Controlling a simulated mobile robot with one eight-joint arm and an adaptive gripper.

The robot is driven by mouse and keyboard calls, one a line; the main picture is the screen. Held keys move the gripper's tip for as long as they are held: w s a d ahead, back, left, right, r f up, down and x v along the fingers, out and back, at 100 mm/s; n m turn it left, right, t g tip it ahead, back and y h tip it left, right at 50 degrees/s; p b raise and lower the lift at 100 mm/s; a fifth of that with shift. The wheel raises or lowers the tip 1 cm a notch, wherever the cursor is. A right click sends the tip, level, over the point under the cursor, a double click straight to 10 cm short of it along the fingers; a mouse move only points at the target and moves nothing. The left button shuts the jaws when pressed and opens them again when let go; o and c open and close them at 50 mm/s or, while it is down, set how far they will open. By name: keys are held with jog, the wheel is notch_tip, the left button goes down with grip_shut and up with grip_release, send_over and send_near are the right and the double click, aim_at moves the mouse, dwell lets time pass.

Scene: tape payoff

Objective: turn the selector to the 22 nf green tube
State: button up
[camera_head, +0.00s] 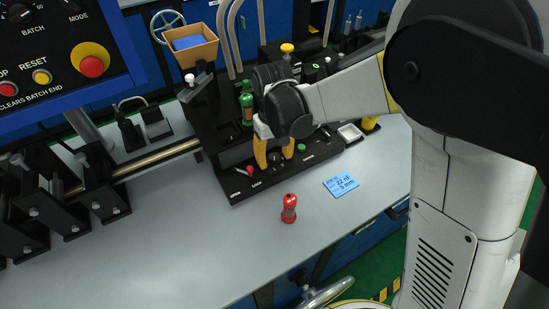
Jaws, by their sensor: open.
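My gripper (274,156) reaches down over the black base (236,183) with its yellow fingers apart. A small dark knob, which may be the selector (278,161), shows between and behind the fingers; they partly hide it. I cannot tell whether the fingers touch it or which way it points. A green tube (247,104) stands upright in the black fixture, just left of my gripper. A blue card (341,185) on the bench carries dark writing that seems to read 22 nF and 5 mm.
A red tube (289,208) stands on the bench before the base. A small red-tipped lever (245,172) and a green button (301,148) flank my gripper. A panel (60,50) with buttons fills the upper left. The front left bench (160,240) is clear.

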grip_shut()
jog(key=shift+n, duration=0.3)
jog(key=n, duration=0.5)
jog(key=shift+p, duration=0.35)
jog(key=n, duration=0.6)
dwell(0.5)
